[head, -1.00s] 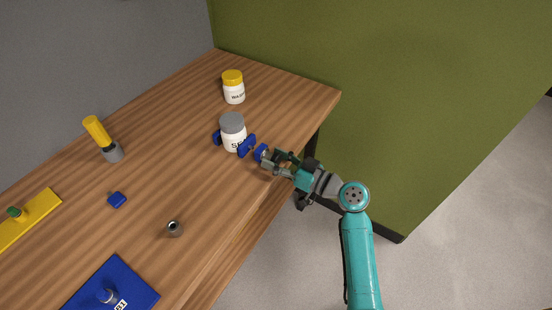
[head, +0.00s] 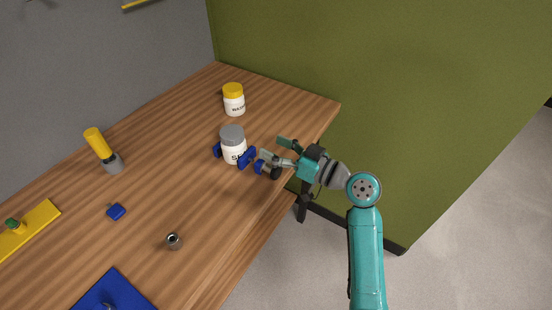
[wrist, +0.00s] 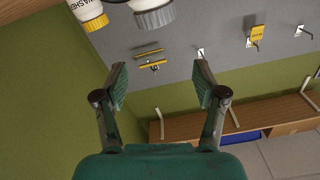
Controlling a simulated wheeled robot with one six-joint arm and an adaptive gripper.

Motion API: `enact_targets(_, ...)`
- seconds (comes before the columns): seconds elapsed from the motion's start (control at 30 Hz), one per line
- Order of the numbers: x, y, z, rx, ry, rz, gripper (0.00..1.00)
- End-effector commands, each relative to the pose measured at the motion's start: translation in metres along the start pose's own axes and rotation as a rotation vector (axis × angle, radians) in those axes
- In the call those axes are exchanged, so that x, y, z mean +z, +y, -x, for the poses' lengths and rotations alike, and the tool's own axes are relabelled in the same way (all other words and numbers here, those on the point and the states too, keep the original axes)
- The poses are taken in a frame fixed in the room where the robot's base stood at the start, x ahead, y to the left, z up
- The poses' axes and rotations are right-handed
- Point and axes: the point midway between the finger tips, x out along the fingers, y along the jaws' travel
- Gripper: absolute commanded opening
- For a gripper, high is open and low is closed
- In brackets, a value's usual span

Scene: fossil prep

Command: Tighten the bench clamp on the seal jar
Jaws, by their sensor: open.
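The seal jar (head: 232,150), white with a grey lid, stands upright on the bench near its right edge. Blue jaws of the bench clamp (head: 246,158) sit on both sides of it; I cannot tell whether they touch. The clamp's blue knob (head: 259,167) points toward the bench edge. My gripper (head: 278,151) is open and empty, just right of the knob and apart from it. In the wrist view my gripper (wrist: 161,85) has its fingers spread wide, with nothing between them. The seal jar's grey lid (wrist: 155,16) shows at the top; the clamp is not visible there.
A yellow-lidded wash jar (head: 234,100) stands behind the seal jar. A yellow-handled tool (head: 97,143), a small blue piece (head: 116,211), a grey cup (head: 173,241), a yellow strip (head: 40,221) and a blue mat (head: 125,290) lie left. A green wall (head: 420,120) is beyond.

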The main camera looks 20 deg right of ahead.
Motion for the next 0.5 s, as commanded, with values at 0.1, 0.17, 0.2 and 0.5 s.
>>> enact_targets(0.1, -0.0068, -0.0019, 0.0, 0.0, -0.001, 0.0, 0.71)
enact_targets(0.17, -0.008, -0.0022, 0.0001, 0.0, -0.001, -0.001, 0.71)
enact_targets(0.2, -0.0083, -0.0023, 0.0001, 0.0, -0.001, -0.001, 0.71)
enact_targets(0.5, -0.0049, -0.0005, 0.0033, 0.002, -0.004, 0.006, 0.71)
